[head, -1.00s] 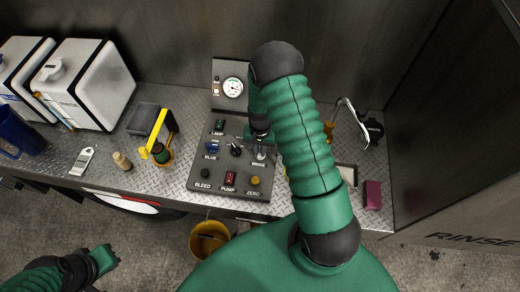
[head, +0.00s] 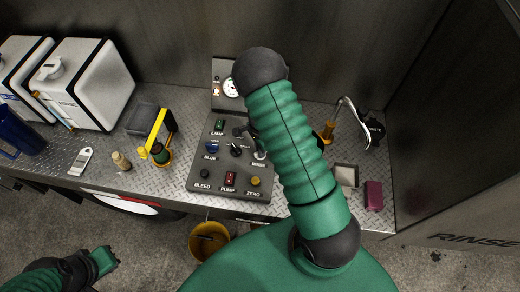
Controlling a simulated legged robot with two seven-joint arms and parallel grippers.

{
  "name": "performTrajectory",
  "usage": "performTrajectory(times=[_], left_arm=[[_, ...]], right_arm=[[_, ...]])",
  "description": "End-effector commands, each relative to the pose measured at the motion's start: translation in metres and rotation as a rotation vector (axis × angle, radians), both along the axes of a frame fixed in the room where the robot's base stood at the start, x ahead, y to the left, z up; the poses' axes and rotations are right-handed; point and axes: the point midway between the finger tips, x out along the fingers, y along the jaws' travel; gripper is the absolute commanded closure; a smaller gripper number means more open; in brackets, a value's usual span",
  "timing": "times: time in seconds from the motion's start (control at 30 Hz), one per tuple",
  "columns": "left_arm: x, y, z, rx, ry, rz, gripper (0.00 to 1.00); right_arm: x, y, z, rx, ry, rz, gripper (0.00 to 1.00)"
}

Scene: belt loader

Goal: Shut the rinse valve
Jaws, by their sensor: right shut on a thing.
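The rinse valve (head: 260,155) is a small metal fitting at the right of the grey control panel (head: 195,187), above a small label that is hard to read. My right gripper (head: 250,138) is shut at the valve, at the panel's upper right. My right arm covers most of this gripper and the valve's handle, so the handle's angle cannot be told. My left gripper (head: 106,260) is low at the left, over the floor and away from the panel. Its jaw gap is not clear.
The panel also has a blue switch (head: 212,146), a red pump switch (head: 230,179) and a yellow zero knob (head: 255,181). A gauge (head: 230,87) stands behind. White canisters (head: 90,85) are at left. A tap (head: 360,120) and magenta block (head: 373,195) are at right.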

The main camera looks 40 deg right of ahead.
Motion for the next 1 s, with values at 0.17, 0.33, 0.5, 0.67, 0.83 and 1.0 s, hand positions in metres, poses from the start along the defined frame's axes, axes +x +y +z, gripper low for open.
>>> performTrajectory(times=[0.17,0.33,0.5,0.67,0.83,1.0], left_arm=[[0.000,0.000,0.004,0.000,0.000,0.000,1.00],[0.000,0.000,0.007,0.000,0.000,0.000,1.00],[0.000,0.000,0.011,0.000,0.000,0.000,1.00],[0.000,0.000,0.014,0.000,0.000,0.000,1.00],[0.000,0.000,0.015,0.000,0.000,0.000,1.00],[0.000,0.000,0.016,0.000,0.000,0.000,1.00]], right_arm=[[0.002,-0.002,0.002,-0.005,-0.005,-0.167,1.00],[0.002,-0.002,0.002,-0.005,-0.006,-0.324,1.00],[0.002,-0.002,0.002,-0.005,-0.006,-0.462,1.00],[0.002,-0.002,0.002,-0.004,-0.006,-0.568,1.00],[0.002,-0.002,0.002,-0.003,-0.006,-0.643,1.00],[0.001,-0.002,0.001,-0.003,-0.006,-0.683,1.00]])
